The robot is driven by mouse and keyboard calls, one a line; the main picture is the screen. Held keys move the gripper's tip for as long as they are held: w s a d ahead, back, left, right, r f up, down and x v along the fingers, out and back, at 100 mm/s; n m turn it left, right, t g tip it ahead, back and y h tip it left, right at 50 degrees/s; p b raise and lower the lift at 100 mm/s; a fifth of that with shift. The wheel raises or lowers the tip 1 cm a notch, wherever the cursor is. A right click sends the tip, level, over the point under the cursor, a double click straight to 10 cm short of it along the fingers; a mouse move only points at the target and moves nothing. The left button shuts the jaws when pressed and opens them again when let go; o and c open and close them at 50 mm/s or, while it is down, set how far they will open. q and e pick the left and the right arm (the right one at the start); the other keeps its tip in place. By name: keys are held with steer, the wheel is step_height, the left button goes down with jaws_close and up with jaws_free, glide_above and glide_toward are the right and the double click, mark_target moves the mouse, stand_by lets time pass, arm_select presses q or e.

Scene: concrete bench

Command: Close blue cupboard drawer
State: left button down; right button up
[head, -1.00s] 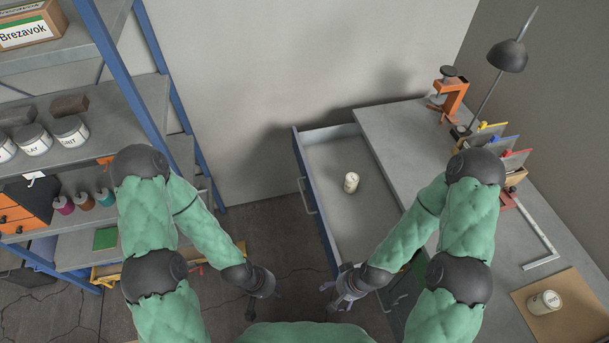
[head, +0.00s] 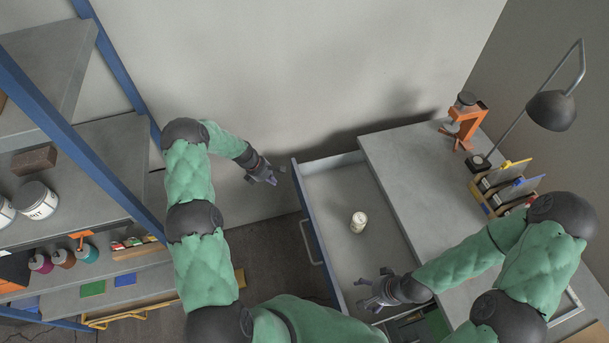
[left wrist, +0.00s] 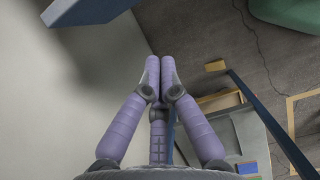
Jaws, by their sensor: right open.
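The drawer (head: 338,190) is pulled out to the left of the grey-topped bench, with its blue front panel (head: 309,212) facing left and a bar handle (head: 309,243) on it. A small cream can (head: 358,222) stands inside. My left gripper (head: 279,175) is just left of the front panel's far corner, apart from it in the head view. In the left wrist view its purple fingers (left wrist: 160,75) show close together with nothing between them, but how far they are closed is unclear. My right gripper (head: 362,291) is open and empty over the drawer's near end.
A blue-framed shelf (head: 90,150) with jars and bottles is at left. Bare floor lies between shelf and drawer.

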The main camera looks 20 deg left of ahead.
arm_select(q)
steer(key=w+d+f, duration=0.4)
steer(key=d+f, duration=0.2)
steer(key=f, duration=0.3)
steer(key=shift+w, duration=0.35)
steer(key=shift+b, duration=0.3)
